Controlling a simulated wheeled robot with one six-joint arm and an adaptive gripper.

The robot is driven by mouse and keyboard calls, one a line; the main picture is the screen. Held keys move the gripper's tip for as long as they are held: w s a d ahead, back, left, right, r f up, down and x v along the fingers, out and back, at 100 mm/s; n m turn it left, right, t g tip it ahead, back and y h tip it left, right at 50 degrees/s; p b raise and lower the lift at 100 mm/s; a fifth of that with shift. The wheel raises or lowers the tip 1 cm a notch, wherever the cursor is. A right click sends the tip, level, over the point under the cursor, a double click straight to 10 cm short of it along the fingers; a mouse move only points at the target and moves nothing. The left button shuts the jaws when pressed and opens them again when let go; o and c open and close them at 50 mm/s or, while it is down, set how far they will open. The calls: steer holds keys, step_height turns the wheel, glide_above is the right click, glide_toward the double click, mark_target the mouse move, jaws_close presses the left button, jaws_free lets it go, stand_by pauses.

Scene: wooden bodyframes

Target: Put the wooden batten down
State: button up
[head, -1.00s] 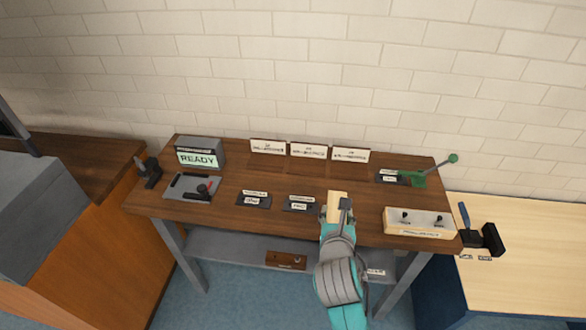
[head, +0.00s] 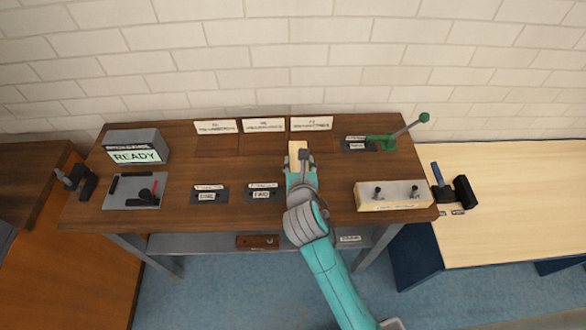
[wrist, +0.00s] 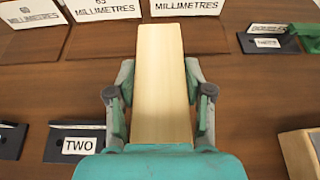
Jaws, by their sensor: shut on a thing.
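The wooden batten (wrist: 162,85) is a pale, flat, straight piece seen from above in the wrist view. Its far end points at the upright label cards at the back of the table. My gripper (wrist: 160,95) is shut on the batten, one finger on each long side. In the head view the batten (head: 298,147) shows as a small pale piece beyond my gripper (head: 299,160), over the back half of the brown table (head: 230,165). I cannot tell whether the batten touches the tabletop. Its near end is hidden by my gripper.
Three white cards marked in millimetres (head: 263,125) stand along the back edge. Dark plates labelled ONE (head: 208,195) and TWO (head: 262,193) lie left of my arm. A green-handled tool (head: 385,139) and a pale block with knobs (head: 392,195) are at the right. A READY display (head: 135,155) stands left.

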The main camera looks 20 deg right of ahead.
steer(key=shift+f, duration=2.2)
steer(key=shift+f, duration=0.15)
steer(key=o, duration=1.3)
